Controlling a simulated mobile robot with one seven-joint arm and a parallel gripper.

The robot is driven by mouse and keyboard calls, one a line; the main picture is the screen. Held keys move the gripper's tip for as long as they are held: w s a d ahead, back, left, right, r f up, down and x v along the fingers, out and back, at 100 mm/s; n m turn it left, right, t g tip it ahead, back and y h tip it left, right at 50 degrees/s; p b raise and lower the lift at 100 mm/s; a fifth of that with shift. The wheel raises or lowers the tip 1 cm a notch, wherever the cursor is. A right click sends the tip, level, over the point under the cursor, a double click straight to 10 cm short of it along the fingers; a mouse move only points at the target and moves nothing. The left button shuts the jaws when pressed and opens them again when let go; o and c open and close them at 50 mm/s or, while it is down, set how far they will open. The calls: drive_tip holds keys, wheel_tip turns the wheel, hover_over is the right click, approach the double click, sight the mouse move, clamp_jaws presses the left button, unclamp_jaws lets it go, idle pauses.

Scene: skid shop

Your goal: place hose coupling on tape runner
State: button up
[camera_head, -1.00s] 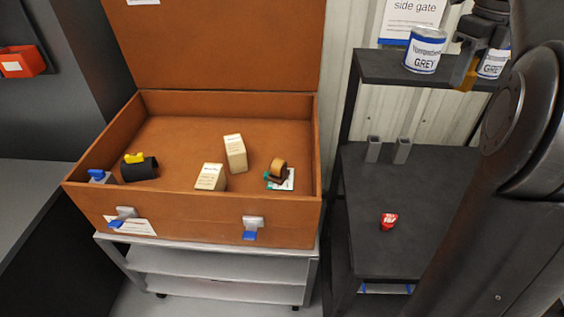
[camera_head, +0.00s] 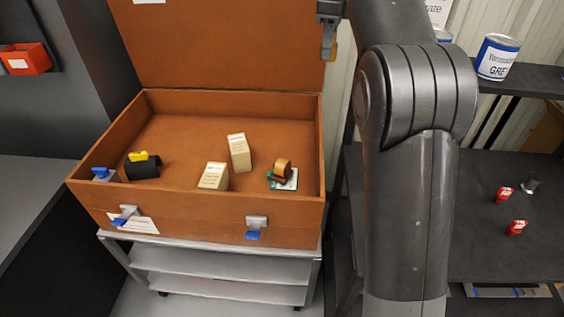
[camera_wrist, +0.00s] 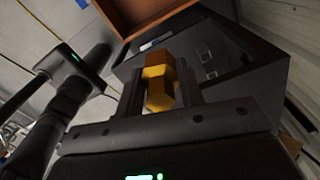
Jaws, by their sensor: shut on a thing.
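The hose coupling (camera_wrist: 158,85) is a brass-coloured piece with a hexagonal part, clamped between the two dark fingers of my gripper (camera_wrist: 160,92) in the wrist view. In the head view my gripper (camera_head: 328,48) is high up, in front of the right edge of the raised brown lid. Only a little of the brass coupling shows there. The tape runner (camera_head: 282,170) is a tan tape roll on a dark body. It sits in the right part of the open brown case (camera_head: 200,217), beside a white and green card, well below and left of my gripper.
Two cream boxes (camera_head: 239,152) (camera_head: 213,176) stand left of the tape runner. A black roll with a yellow part (camera_head: 142,166) lies at the case's left. The raised lid (camera_head: 225,45) stands behind. My arm covers part of the dark shelf (camera_head: 505,240), which holds small red items.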

wheel_tip(320, 180, down, 25)
hover_over(282, 162)
wheel_tip(282, 162, down, 7)
drive_tip(key=shift+f, duration=2.2)
drive_tip(key=shift+f, duration=0.1)
drive_tip(key=o, duration=1)
drive_tip(key=shift+w, duration=0.1)
